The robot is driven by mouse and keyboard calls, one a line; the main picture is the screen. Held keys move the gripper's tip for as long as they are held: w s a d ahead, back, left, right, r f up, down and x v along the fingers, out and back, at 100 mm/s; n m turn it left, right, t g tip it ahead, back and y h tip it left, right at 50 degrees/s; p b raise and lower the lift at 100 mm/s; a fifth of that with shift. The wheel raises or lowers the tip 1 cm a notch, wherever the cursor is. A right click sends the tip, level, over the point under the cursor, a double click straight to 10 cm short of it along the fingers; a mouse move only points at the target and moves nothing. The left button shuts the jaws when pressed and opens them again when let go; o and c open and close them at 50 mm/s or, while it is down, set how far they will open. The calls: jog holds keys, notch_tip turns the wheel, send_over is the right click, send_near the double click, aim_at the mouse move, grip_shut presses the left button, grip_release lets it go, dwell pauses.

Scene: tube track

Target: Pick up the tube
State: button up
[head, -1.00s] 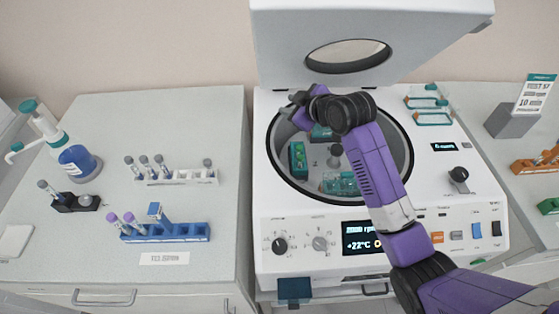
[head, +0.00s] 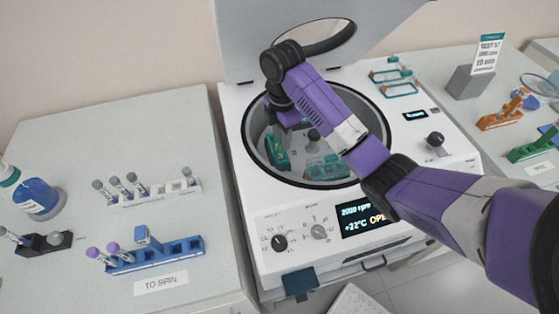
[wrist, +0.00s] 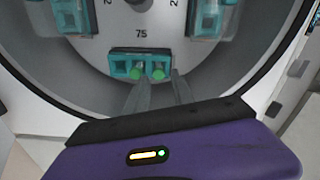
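In the wrist view, two green-capped tubes, a left one (wrist: 135,73) and a right one (wrist: 158,74), sit in a teal bucket (wrist: 117,69) by the "75" mark in the centrifuge bowl. My gripper (wrist: 158,82) is open, its two grey fingers apart and pointing at the bucket. The right tube shows between the fingertips and the left one close to the left fingertip. I cannot tell whether a finger touches either.
Other teal buckets (wrist: 210,18) stand in the bowl, whose wall and rim surround my gripper. The raised lid (head: 235,40) is behind my arm. On the left bench are a white rack (head: 150,196) and a blue rack (head: 178,257) with tubes. Orange and green racks stand at right.

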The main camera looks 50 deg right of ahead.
jog(key=shift+w+f+p, duration=0.2)
jog(key=shift+f+p, duration=0.15)
jog(key=shift+f, duration=2.25)
grip_shut()
jog(key=shift+r, duration=0.15)
jog(key=shift+s+d+r+b, duration=0.1)
jog(key=shift+r+b, duration=0.1)
jog(key=shift+b, duration=0.25)
notch_tip(320, 180, up, 7)
jog(key=shift+d+p, duration=0.15)
jog(key=shift+p, duration=0.95)
jog(key=s+d+b, duration=0.2)
jog(key=s+d, duration=0.9)
jog(key=d, duration=0.5)
jog(key=shift+f, duration=0.3)
jog(key=shift+r, duration=0.1)
